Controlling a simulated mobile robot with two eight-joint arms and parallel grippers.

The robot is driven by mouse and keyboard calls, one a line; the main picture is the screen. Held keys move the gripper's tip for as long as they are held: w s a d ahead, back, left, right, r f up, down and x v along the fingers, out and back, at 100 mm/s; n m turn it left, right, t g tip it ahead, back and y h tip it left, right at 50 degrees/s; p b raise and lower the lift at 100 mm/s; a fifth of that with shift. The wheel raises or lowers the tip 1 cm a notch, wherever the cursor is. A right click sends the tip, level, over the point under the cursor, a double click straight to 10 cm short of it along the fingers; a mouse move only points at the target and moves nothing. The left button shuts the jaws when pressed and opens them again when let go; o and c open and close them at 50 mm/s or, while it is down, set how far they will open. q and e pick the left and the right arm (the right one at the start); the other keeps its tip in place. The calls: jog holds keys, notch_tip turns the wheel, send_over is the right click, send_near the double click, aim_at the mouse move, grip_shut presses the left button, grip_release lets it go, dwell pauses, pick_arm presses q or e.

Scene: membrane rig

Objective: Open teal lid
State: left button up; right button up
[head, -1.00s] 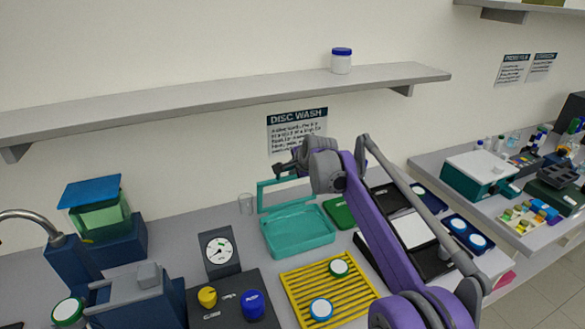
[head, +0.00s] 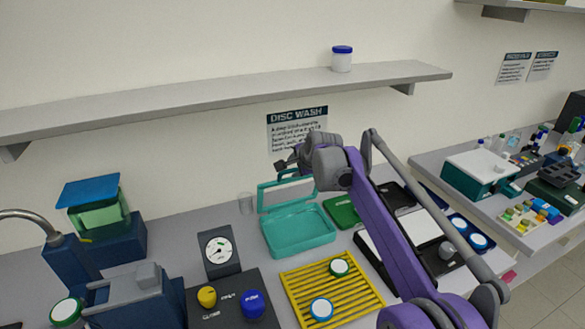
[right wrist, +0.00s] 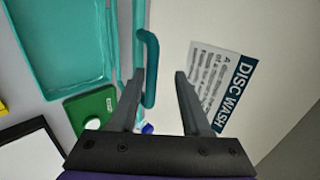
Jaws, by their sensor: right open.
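The teal tray-like box (head: 300,236) sits on the bench, its inside showing. Its teal-framed lid (head: 263,198) stands raised at the back edge, with a pale see-through panel. In the right wrist view the box (right wrist: 62,45) is at upper left, and the lid's teal handle (right wrist: 151,68) is beside the left finger, on the side toward the gap. My right gripper (right wrist: 160,72) is open and holds nothing. In the head view it (head: 283,164) is at the lid's top edge, partly hidden by its own wrist. I cannot tell whether it touches the lid. My left gripper is not in view.
A green block (head: 341,211) lies right of the box, and a yellow rack (head: 330,289) with capped discs lies in front. A shelf (head: 220,106) runs above.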

jog(key=v, duration=0.9)
jog(key=shift+s, duration=0.1)
